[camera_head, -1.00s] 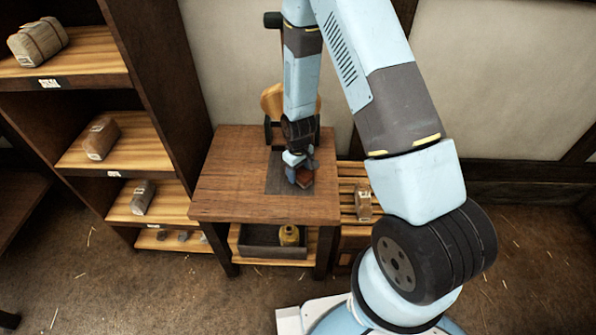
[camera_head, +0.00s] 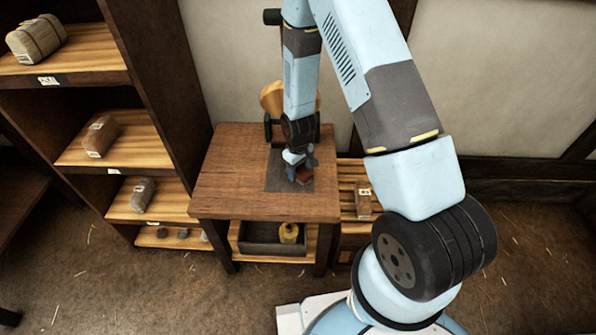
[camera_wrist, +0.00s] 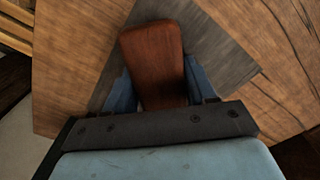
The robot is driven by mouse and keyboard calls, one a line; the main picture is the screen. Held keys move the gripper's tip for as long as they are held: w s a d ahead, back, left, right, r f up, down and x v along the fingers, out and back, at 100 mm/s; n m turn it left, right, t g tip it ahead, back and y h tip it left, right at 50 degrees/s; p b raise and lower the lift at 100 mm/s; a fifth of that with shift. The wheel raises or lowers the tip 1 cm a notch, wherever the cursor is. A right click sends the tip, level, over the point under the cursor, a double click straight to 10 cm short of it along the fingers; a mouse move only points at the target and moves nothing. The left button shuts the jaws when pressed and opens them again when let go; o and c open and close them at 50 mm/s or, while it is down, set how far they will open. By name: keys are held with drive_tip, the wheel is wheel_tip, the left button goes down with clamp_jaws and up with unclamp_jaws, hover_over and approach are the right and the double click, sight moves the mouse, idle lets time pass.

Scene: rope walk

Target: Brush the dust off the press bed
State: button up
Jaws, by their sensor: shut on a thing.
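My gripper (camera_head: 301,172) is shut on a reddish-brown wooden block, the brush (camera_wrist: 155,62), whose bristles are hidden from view. In the wrist view the brush lies between the two blue fingers (camera_wrist: 157,92). The press bed, a dark grey square (camera_head: 279,180), is set into the top of a brown wooden table. It also shows in the wrist view (camera_wrist: 215,60), under and around the brush. The brush is over the bed's right part; I cannot tell whether it touches. I cannot make out dust on the visible bed.
The table top (camera_head: 225,178) is clear left of the bed. A yellow-orange rounded thing (camera_head: 272,100) stands at its back. A shelf unit (camera_head: 165,80) with wrapped bundles stands left; a slatted stand (camera_head: 347,170) stands right.

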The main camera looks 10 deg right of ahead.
drive_tip(key=shift+w+d+r, duration=0.15)
drive_tip(key=shift+w+d, duration=0.05)
drive_tip(key=shift+w, duration=0.65)
drive_tip(key=shift+w+d+r, duration=0.1)
drive_tip(key=shift+w+d, duration=0.05)
drive_tip(key=shift+w, duration=0.65)
drive_tip(key=shift+w+d, duration=0.1)
drive_tip(key=shift+s+f, duration=0.2)
drive_tip(key=shift+s, duration=0.35)
drive_tip(key=shift+s+f, duration=0.15)
drive_tip(key=shift+s, duration=0.4)
drive_tip(key=shift+s+a+f, duration=0.15)
drive_tip(key=shift+s+a, duration=0.2)
drive_tip(key=shift+s, duration=0.3)
drive_tip(key=shift+c, duration=1.2)
drive_tip(key=shift+s+a, duration=0.15)
drive_tip(key=shift+s, duration=0.35)
drive_tip(key=shift+w+r, duration=0.2)
drive_tip(key=shift+r, duration=2.85)
